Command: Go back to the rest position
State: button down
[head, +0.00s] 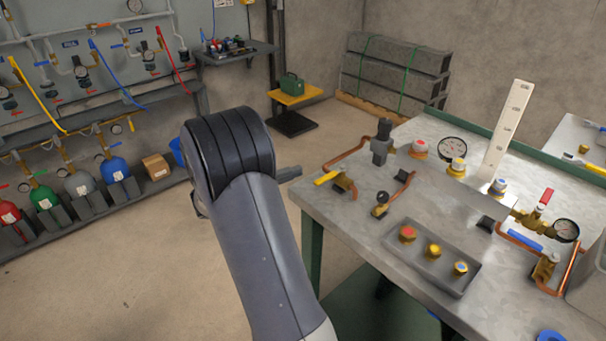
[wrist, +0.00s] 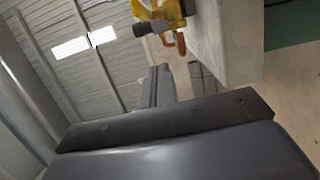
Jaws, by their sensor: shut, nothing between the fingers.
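My gripper (wrist: 160,88) shows in the wrist view as dark fingers close together, shut and empty. In the head view my arm hides most of it; only a grey tip (head: 289,174) shows beside the arm, left of the workbench (head: 345,205). The gripper appears apart from the bench and touches nothing that I can see. In the wrist view a yellow and dark fitting (wrist: 160,18) is above the fingers, at the edge of a pale slab.
Gas cylinders (head: 116,172) line the left wall. Open floor (head: 130,270) lies left of my arm.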

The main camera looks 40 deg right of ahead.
jog(key=v, duration=0.8)
jog(key=shift+r, duration=0.25)
jog(key=shift+s, duration=0.2)
